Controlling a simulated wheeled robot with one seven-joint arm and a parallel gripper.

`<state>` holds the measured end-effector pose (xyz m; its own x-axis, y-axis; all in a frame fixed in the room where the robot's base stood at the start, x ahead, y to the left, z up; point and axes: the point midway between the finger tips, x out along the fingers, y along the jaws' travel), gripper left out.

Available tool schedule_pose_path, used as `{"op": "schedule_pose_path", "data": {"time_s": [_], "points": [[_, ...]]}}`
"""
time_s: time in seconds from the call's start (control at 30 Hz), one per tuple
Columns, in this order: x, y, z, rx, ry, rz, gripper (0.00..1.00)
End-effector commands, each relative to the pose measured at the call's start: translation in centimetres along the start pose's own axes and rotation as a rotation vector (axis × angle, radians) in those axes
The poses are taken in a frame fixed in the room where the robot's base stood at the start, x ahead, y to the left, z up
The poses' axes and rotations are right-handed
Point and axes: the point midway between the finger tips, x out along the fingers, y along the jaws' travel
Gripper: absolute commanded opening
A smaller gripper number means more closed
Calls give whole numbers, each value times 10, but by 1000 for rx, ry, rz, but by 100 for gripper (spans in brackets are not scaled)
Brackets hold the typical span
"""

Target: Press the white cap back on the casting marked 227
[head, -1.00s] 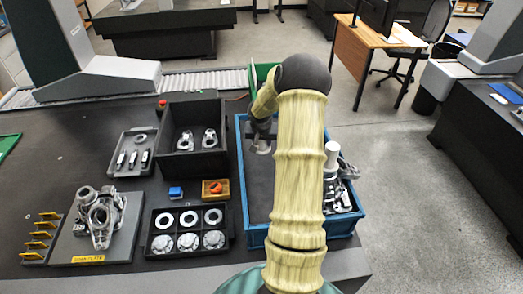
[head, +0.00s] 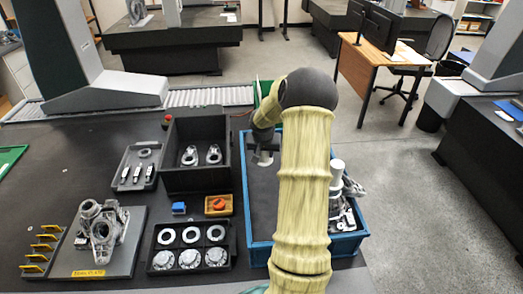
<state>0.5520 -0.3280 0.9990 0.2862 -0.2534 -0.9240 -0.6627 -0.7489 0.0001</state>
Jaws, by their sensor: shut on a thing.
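My gripper (head: 262,149) is partly visible beyond my arm, over the far left part of the blue-rimmed tray (head: 251,247). It is shut on a small whitish piece, which looks like the white cap (head: 263,160), just under the fingers. Whether this piece touches the tray floor I cannot tell. Metal castings (head: 343,217) lie at the right of the tray, partly hidden by my arm. A white cylinder (head: 337,172) stands up among them, apart from my gripper. No marking 227 can be read on any casting.
A black open box (head: 198,180) stands left of the tray. A black rack (head: 190,245) of rings and round castings is nearer. A fixture plate (head: 122,262) bears another casting. The grey floor of the tray is bare left of my arm.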

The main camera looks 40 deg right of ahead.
Motion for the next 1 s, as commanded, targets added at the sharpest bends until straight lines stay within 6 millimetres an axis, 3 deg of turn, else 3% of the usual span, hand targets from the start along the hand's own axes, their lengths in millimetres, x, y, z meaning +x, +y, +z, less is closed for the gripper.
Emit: {"op": "schedule_pose_path", "data": {"time_s": [0.47,0.77,1.0], "points": [[32,-117,90,-259,-3,-104,15],[38,-183,168,-447,-4,-182,15],[31,-224,237,-612,-2,-251,15]]}}
